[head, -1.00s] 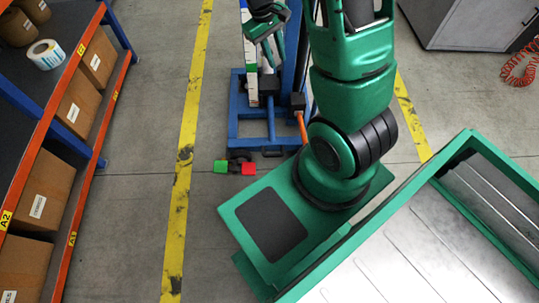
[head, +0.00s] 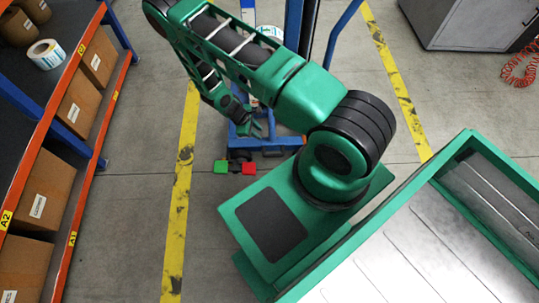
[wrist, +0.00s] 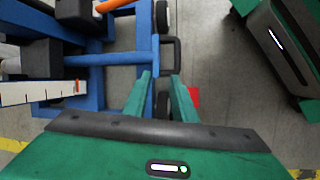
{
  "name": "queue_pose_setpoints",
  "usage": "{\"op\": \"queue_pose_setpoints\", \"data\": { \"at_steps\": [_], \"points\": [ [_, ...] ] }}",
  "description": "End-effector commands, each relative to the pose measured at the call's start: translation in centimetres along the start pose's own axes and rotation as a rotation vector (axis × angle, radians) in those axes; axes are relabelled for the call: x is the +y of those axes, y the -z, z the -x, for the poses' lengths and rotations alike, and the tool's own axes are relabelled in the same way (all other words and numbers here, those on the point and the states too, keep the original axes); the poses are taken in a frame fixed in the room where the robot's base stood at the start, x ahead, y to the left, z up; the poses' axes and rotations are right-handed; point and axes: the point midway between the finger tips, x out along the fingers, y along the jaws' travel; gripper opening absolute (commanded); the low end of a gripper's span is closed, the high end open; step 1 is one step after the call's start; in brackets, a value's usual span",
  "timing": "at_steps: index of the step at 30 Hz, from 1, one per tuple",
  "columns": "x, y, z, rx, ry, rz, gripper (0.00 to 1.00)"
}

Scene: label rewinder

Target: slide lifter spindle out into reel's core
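The blue lifter (head: 280,143) stands beyond my base, its mast (head: 304,35) upright and its middle largely hidden by my arm. A white and blue round thing, perhaps a label reel (head: 270,32), shows partly behind my arm by the mast. I cannot make out the spindle or the reel's core. My gripper (head: 256,128) is low over the lifter's near base. In the wrist view my gripper (wrist: 160,92) has its two green fingers apart with nothing between them. The lifter's blue frame (wrist: 95,60) and a black loop handle (wrist: 171,56) lie beyond the fingertips.
A green pedal (head: 221,166) and a red pedal (head: 249,169) lie at the lifter's near end. A shelf at left holds boxes (head: 48,190) and a label roll (head: 46,54). A grey cabinet (head: 470,25) stands at back right. Floor beside the yellow lines is clear.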

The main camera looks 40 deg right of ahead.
Motion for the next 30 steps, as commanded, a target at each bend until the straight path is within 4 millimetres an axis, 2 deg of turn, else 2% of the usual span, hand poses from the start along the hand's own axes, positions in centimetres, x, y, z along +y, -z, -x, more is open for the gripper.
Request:
{"op": "queue_pose_setpoints", "data": {
  "at_steps": [1, 3, 6, 9, 17, 30],
  "points": [
    [-1.4, 0.1, -1.9, -0.005, -0.003, 0.038, 0.25],
    [-2.7, 0.2, -3.9, -0.005, -0.009, 0.080, 0.25],
    [-4.1, 0.3, -6.0, -0.004, -0.016, 0.124, 0.25],
    [-4.9, 0.2, -7.3, -0.003, -0.019, 0.151, 0.25],
    [-5.4, 0.2, -9.6, -0.003, -0.020, 0.163, 0.25],
    [-5.2, 0.2, -16.8, -0.002, -0.019, 0.161, 0.25]
  ]
}}
